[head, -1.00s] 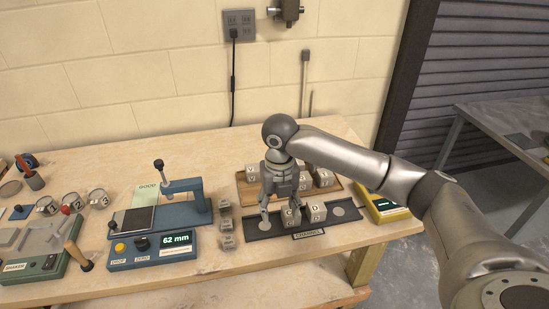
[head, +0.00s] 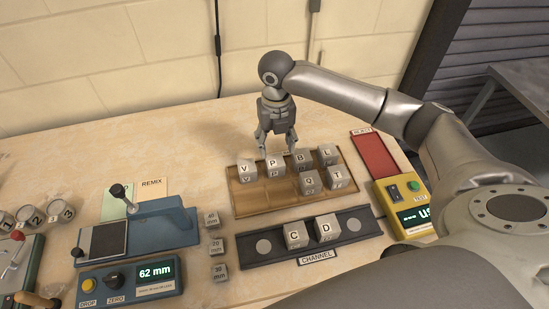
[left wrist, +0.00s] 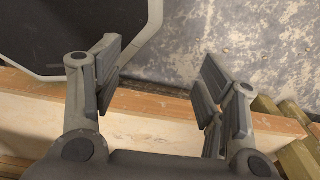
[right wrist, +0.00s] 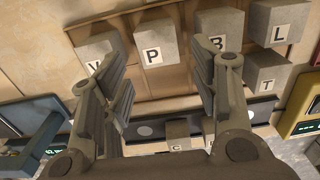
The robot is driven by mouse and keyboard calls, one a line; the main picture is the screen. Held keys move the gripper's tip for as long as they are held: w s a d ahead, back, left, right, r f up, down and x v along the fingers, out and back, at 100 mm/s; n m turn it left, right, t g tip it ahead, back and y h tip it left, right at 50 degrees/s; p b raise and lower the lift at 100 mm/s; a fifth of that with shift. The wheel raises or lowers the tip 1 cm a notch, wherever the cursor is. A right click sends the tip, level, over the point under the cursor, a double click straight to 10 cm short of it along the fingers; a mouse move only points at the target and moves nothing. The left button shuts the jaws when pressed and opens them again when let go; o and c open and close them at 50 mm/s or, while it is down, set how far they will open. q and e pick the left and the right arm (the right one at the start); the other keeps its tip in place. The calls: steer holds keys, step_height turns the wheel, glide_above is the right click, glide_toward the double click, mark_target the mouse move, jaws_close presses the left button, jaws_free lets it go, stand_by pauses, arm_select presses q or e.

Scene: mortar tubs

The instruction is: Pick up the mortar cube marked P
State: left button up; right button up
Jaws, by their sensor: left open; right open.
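The mortar cube marked P (head: 274,167) stands in the back row of the wooden tray (head: 262,199), between cubes V (head: 246,171) and B (head: 302,160). In the right wrist view the P cube (right wrist: 154,47) shows beyond and between my open fingers, with its label facing the camera. My right gripper (head: 276,149) is open and empty, just behind and above the P cube; it also shows in the right wrist view (right wrist: 165,90). My left gripper (left wrist: 160,85) is open and empty, over the floor beside a wooden edge; it is not in the head view.
Cubes L (head: 327,155), O (head: 310,181) and T (head: 337,177) share the tray. Cubes C (head: 295,235) and D (head: 325,228) stand on the dark channel rack (head: 352,223) in front. A red tray (head: 374,155) and yellow tester (head: 408,208) are right; a blue gauge (head: 150,240) is left.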

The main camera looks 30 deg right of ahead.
mark_target(275, 160)
steer(key=shift+s+f, duration=0.15)
steer(key=shift+f, duration=0.9)
step_height(275, 160, down, 5)
steer(key=shift+a+r+p, duration=0.1)
steer(key=shift+a+p, duration=0.05)
steer(key=shift+p, duration=0.95)
steer(key=shift+f, duration=0.5)
arm_select(q)
steer(key=shift+w+d+r, duration=0.1)
steer(key=shift+w+r, duration=0.1)
steer(key=shift+r, duration=0.4)
steer(key=shift+w+d+r, duration=0.1)
steer(key=shift+w+r, duration=0.05)
steer(key=shift+r, duration=0.45)
arm_select(e)
steer(key=c, duration=1)
